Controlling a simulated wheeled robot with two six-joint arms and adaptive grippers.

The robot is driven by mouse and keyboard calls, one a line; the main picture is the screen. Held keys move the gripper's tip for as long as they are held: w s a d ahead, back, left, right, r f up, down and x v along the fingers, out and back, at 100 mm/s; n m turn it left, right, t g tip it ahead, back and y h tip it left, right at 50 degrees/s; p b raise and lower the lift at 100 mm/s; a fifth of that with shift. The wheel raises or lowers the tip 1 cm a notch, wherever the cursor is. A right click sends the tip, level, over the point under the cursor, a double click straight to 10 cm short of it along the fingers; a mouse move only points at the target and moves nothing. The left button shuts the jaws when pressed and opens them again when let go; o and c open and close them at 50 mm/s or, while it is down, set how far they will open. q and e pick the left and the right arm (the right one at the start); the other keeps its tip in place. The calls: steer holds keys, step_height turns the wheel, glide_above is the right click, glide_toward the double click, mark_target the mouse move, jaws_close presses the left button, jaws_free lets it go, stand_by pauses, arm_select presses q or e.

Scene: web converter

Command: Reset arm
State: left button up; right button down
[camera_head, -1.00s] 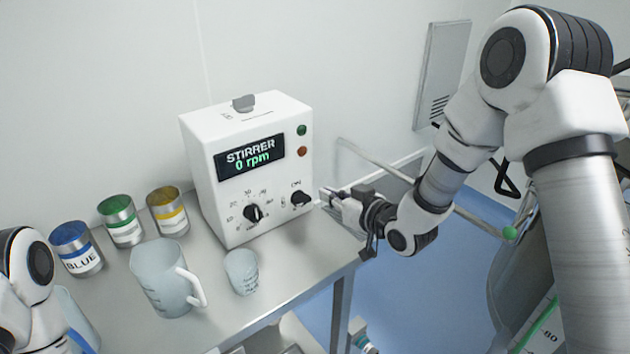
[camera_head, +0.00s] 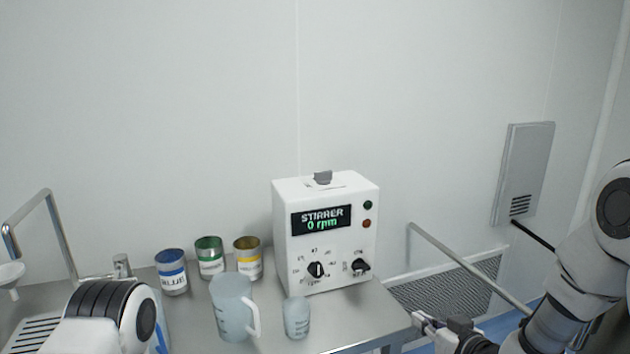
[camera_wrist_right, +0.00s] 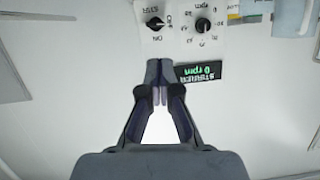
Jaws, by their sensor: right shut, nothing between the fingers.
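My right gripper (camera_head: 428,322) is at the lower right in the head view, beside the table's right edge and apart from the stirrer. Its fingers are shut and empty; they also show in the right wrist view (camera_wrist_right: 159,70), pointing toward the stirrer's front panel. The white stirrer box (camera_head: 326,240) stands on the table, and its display reads 0 rpm. The stirrer's display (camera_wrist_right: 200,72) and two black knobs appear upside down in the right wrist view. My left arm shows at the lower left of the head view, but its gripper is out of the picture.
Blue (camera_head: 171,272), green (camera_head: 210,258) and yellow (camera_head: 247,258) cans stand left of the stirrer. A pitcher (camera_head: 232,310) and a small beaker (camera_head: 297,317) stand in front. A metal rail (camera_head: 465,265) runs right of the table. A faucet (camera_head: 45,225) is at the left.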

steer(key=s+f+m+g+h, duration=0.1)
steer(key=s+f+g, duration=0.2)
steer(key=s+f, duration=0.6)
steer(key=s+f+m+g+h, duration=0.1)
steer(key=s+f+g, duration=0.3)
steer(key=f, duration=0.9)
steer(key=s+d+f+g+h, duration=0.1)
steer(key=s+f+g, duration=0.2)
steer(key=s, duration=0.8)
steer(key=s+d+f+m+g+h, duration=0.1)
steer(key=s+d+f+g+h, duration=0.1)
steer(key=s, duration=0.9)
step_height(320, 180, down, 2)
steer(key=shift+d+f+m+g, duration=0.1)
steer(key=shift+d+m+g, duration=0.2)
steer(key=shift+g, duration=0.5)
